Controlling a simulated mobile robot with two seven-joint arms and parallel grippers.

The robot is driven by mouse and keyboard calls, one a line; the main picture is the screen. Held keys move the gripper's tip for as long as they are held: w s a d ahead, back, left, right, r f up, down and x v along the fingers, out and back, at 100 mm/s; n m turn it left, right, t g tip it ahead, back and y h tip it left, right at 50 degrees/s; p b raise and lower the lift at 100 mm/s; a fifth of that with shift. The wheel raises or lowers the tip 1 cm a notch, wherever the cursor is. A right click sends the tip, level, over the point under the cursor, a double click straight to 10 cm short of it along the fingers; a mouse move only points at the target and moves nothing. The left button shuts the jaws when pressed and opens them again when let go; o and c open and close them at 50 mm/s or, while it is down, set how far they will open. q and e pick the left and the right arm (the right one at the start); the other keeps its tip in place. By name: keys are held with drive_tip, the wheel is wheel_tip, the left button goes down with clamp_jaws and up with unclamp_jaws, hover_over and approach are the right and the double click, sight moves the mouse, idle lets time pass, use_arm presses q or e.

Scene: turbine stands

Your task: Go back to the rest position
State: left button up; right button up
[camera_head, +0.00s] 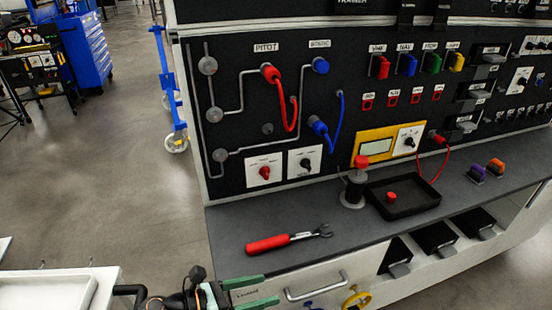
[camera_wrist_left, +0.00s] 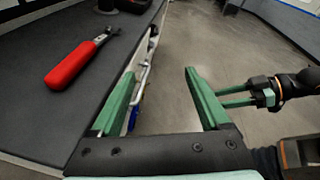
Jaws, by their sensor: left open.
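My left gripper (camera_head: 258,291) is at the bottom of the head view, in front of the bench edge. Its two green fingers are apart with nothing between them. In the left wrist view the same gripper (camera_wrist_left: 162,95) is open and empty, with floor and the bench front showing between its fingers. My right gripper (camera_wrist_left: 222,97) shows at the right of the left wrist view, with its two green fingers apart and nothing seen between them. It is not made out in the head view. A red-handled wrench (camera_head: 288,239) lies on the bench, apart from the left gripper; it also shows in the left wrist view (camera_wrist_left: 75,62).
The dark bench top (camera_head: 235,222) stands below a black test panel (camera_head: 225,140) with switches and hoses. A black tray (camera_head: 412,197) holds a red-topped piece. A drawer handle (camera_head: 316,287) juts from the bench front. A white cart (camera_head: 60,288) is at lower left; floor at left is free.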

use_arm(q)
drive_tip(key=s+a+f+m+t+y+p, duration=0.1)
drive_tip(key=s+a+f+m+y, duration=0.4)
drive_tip(key=m, duration=0.9)
drive_tip(key=s+a+f+m+t+y+p, duration=0.1)
drive_tip(key=s+a+f+m+y, duration=0.5)
drive_tip(key=m, duration=0.8)
drive_tip(key=shift+s+a+t+y+p, duration=0.3)
drive_tip(key=shift+s+a+t, duration=0.45)
drive_tip(key=shift+a, duration=0.35)
use_arm(e)
drive_tip(key=r, duration=0.1)
drive_tip(key=w+r, duration=0.1)
drive_tip(key=r, duration=0.1)
